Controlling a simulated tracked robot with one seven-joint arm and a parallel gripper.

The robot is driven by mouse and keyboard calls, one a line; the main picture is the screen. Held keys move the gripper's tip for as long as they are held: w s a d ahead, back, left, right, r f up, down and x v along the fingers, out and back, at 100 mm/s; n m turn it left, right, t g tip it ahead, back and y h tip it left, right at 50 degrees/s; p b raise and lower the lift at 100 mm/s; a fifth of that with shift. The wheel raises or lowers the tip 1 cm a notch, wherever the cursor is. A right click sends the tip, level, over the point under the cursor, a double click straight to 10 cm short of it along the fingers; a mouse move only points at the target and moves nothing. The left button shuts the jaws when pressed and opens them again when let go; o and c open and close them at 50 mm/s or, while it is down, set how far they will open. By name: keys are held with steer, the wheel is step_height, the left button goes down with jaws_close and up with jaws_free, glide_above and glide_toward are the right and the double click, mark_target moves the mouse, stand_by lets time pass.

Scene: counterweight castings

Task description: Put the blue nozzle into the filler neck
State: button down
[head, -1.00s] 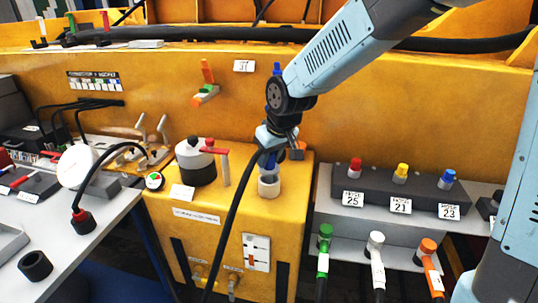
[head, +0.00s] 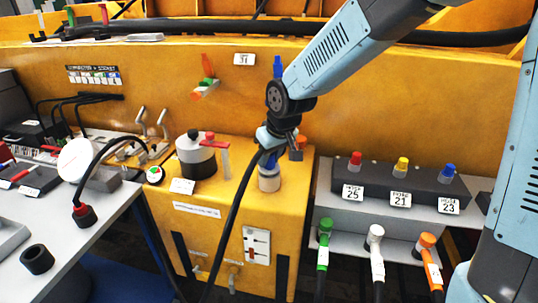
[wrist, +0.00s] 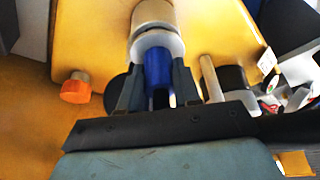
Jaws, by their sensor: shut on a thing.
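My gripper (head: 272,150) is shut on the blue nozzle (head: 271,161), which points down over the yellow block. The nozzle also shows in the wrist view (wrist: 157,72) between the two dark fingers. Its pale collar (head: 268,171) meets the top of the beige filler neck (head: 269,184) and covers its mouth. In the wrist view the pale collar lines up with the filler neck (wrist: 152,13), with no clear gap. How deep the tip sits inside is hidden. A black hose (head: 232,215) hangs from the gripper toward the front.
A grey pot with a red-handled part (head: 196,157) stands left of the neck. A dark rack with red, yellow and blue caps (head: 400,181) is at right, above green, white and orange nozzles (head: 376,236). An orange knob (wrist: 76,88) is near the gripper.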

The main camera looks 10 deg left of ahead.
steer(key=shift+f, duration=0.65)
steer(key=c, duration=0.7)
jaws_free()
steer(key=v, duration=1.3)
steer(key=shift+s+d+r, duration=0.1)
steer(key=shift+r, duration=0.25)
steer(key=s+d+r+m+t+h, duration=0.1)
steer(key=s+d+r+m, duration=0.1)
steer(key=d, duration=0.7)
steer(key=s+d+r+m+t+h, duration=0.1)
steer(key=s+d+r+m, duration=0.15)
steer(key=d, duration=0.65)
steer(key=s+d+m, duration=0.1)
steer(key=s+d, duration=0.2)
steer(key=d, duration=0.1)
steer(key=s+d+m, duration=0.2)
steer(key=s+d, duration=0.1)
steer(key=d, duration=0.1)
steer(key=s+d+f+m+h, duration=0.1)
steer(key=s+d, duration=0.2)
steer(key=d, duration=0.1)
steer(key=shift+s+d+m, duration=0.2)
steer(key=shift+s+m, duration=0.05)
steer(key=shift+s, duration=0.1)
